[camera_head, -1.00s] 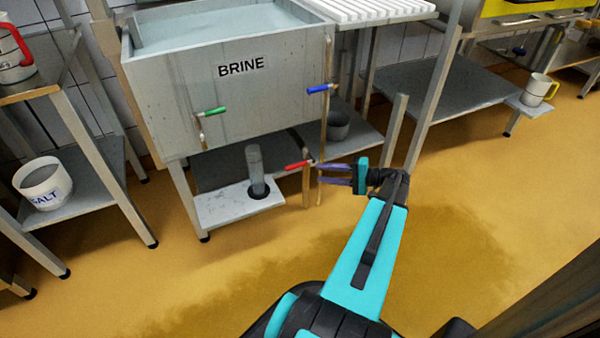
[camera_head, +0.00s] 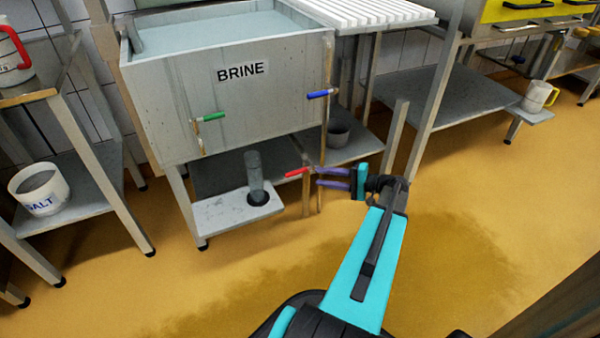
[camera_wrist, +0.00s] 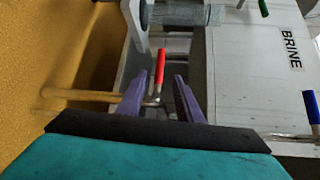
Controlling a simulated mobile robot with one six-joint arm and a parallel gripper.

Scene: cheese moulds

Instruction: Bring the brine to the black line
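The brine tank (camera_head: 240,100) is a grey box marked BRINE, holding pale blue brine (camera_head: 225,25). Three valve handles show: green (camera_head: 210,116), blue (camera_head: 322,94) and red (camera_head: 297,172). The red handle (camera_wrist: 161,68) also shows in the wrist view, just ahead of the fingertips. My gripper (camera_head: 322,178) is open, its purple fingers beside the red handle's pipe at the tank's lower right. In the wrist view my gripper (camera_wrist: 160,78) has its fingers apart on either side of the handle's lower end; contact cannot be told. I cannot make out a black line.
A clear cylinder (camera_head: 254,170) stands on a low ledge (camera_head: 215,215) below the tank. A grey pot (camera_head: 337,135) sits on the lower shelf. A post (camera_head: 394,140) stands near my gripper. A salt tub (camera_head: 40,188) is at left. The yellow floor in front is clear.

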